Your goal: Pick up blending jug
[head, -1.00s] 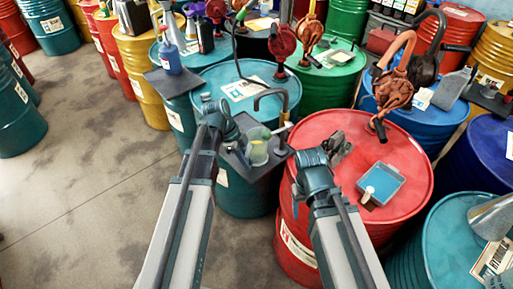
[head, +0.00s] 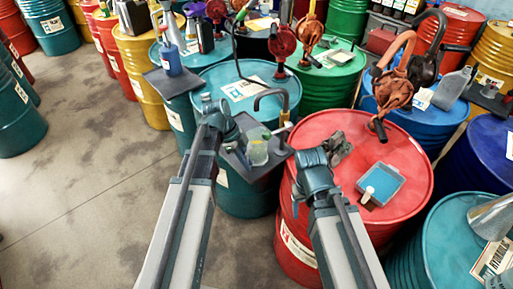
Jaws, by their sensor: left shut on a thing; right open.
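The blending jug (head: 258,153) is a small, see-through vessel with a yellow-green tint. It shows over the dark shelf at the front of the teal drum, below a curved spout; I cannot tell whether it touches the shelf. My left gripper (head: 241,140) reaches it from the left and is shut on it. The fingertips are small and partly hidden. My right gripper (head: 332,160) is open above the left part of the red drum, apart from the jug. Its fingers are hard to make out against a crumpled grey thing.
The red drum (head: 405,165) carries a blue-filled tray (head: 381,185) with a pale object in it. An orange hand pump (head: 392,88) stands behind. The teal drum (head: 215,80) is at the back. The floor (head: 85,190) on the left is clear.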

